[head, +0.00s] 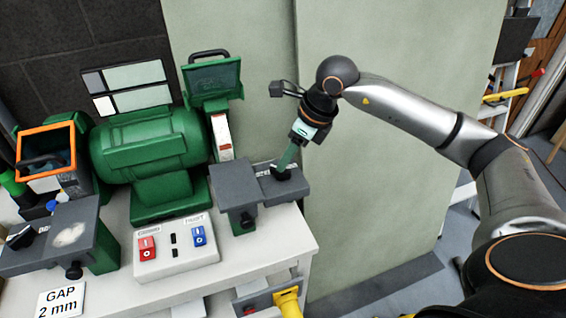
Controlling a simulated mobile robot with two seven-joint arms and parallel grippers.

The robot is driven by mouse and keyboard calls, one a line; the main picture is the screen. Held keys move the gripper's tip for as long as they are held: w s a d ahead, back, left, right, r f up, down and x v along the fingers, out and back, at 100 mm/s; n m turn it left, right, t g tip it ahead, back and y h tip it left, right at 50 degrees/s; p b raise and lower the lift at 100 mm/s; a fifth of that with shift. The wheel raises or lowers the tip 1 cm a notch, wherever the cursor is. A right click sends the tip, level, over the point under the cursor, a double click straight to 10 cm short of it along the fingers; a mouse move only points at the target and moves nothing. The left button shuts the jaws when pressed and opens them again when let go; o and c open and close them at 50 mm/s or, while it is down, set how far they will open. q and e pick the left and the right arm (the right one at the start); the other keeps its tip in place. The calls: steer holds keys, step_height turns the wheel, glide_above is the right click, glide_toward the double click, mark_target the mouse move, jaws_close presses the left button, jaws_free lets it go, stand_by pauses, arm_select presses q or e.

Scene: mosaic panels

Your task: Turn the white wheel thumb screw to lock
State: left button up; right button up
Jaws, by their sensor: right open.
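A green bench grinder (150,150) stands on a pale bench. A pale wheel edge (222,136) shows at its right end, below a raised green-framed shield (214,79). A grey tool rest (238,190) is in front of that wheel, with a grey block (296,185) to its right. A black thumb screw (284,174) sits on top of this block. My right gripper (287,162) is open, pointing down, with its green fingertips at the screw. Whether they touch it cannot be told. My left gripper is not in view.
A switch box (176,250) with red and blue buttons stands in front of the motor. Another tool rest (100,236) with black knobs is at the left, near a "GAP 2 mm" sign (61,300). A pale green panel (390,130) stands behind my right arm.

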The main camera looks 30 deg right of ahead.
steer(key=shift+x, duration=1.8)
jaws_close()
